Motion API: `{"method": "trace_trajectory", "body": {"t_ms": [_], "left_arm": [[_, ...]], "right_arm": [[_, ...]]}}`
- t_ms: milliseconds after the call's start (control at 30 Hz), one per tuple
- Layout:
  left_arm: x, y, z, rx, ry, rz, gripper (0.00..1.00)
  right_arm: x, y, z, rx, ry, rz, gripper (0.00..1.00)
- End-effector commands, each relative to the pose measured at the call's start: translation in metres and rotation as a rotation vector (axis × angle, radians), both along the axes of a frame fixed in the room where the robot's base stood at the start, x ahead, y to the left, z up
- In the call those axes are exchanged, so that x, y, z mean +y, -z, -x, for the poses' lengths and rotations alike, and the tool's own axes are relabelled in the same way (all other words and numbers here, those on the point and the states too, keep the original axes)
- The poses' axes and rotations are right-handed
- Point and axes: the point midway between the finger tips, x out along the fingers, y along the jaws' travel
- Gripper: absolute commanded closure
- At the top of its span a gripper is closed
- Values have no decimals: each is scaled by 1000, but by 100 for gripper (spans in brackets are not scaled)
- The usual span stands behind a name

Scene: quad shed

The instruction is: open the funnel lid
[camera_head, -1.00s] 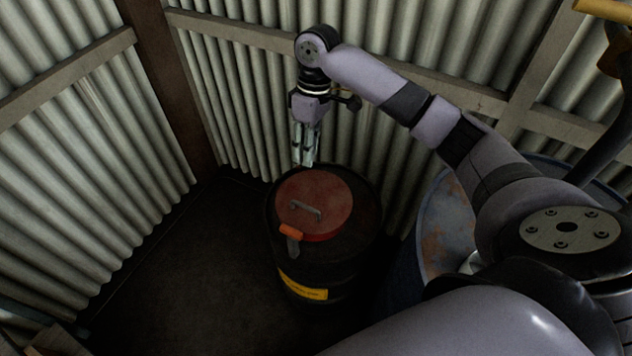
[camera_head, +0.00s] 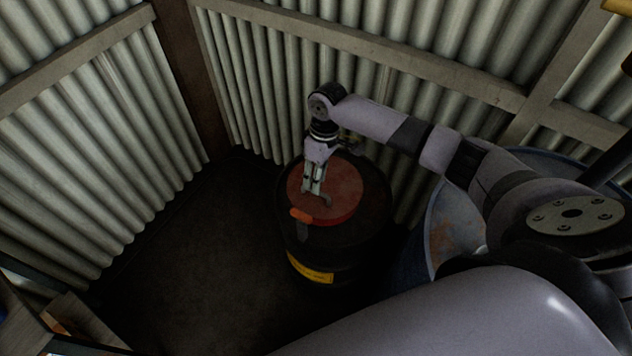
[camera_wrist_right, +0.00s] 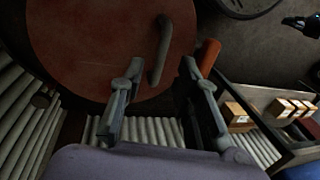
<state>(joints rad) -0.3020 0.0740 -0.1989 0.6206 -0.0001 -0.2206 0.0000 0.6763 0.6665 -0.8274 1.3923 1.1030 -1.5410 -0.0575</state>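The funnel lid (camera_head: 347,188) is a round red disc lying closed on top of a black drum (camera_head: 350,245); it also shows in the right wrist view (camera_wrist_right: 85,45). A grey bar handle (camera_wrist_right: 161,50) stands on the lid. An orange-tipped lever (camera_head: 301,215) sits at the lid's near edge. My right gripper (camera_head: 314,190) points down over the lid, close to the handle. In the right wrist view my right gripper (camera_wrist_right: 161,66) is open, with the handle appearing between its fingers; contact cannot be told. My left gripper is not in view.
A blue, rust-stained drum (camera_head: 452,238) stands right of the black drum, beneath my right arm. Corrugated walls (camera_head: 120,160) close the corner behind. Dark floor (camera_head: 190,260) is clear at the left. Small boxes (camera_wrist_right: 285,108) on a shelf show in the wrist view.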

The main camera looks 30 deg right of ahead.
Motion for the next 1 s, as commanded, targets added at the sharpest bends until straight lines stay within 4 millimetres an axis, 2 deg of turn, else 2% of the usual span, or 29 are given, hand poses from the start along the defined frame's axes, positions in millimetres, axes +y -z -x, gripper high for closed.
{"method": "trace_trajectory", "body": {"t_ms": [200, 533, 1000], "left_arm": [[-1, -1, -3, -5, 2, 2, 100], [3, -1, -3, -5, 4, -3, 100], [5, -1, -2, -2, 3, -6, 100]], "right_arm": [[4, 21, 2, -1, 0, 0, 70], [4, 24, 2, 0, -1, 0, 70], [4, 24, 2, -1, 0, 0, 100]]}}
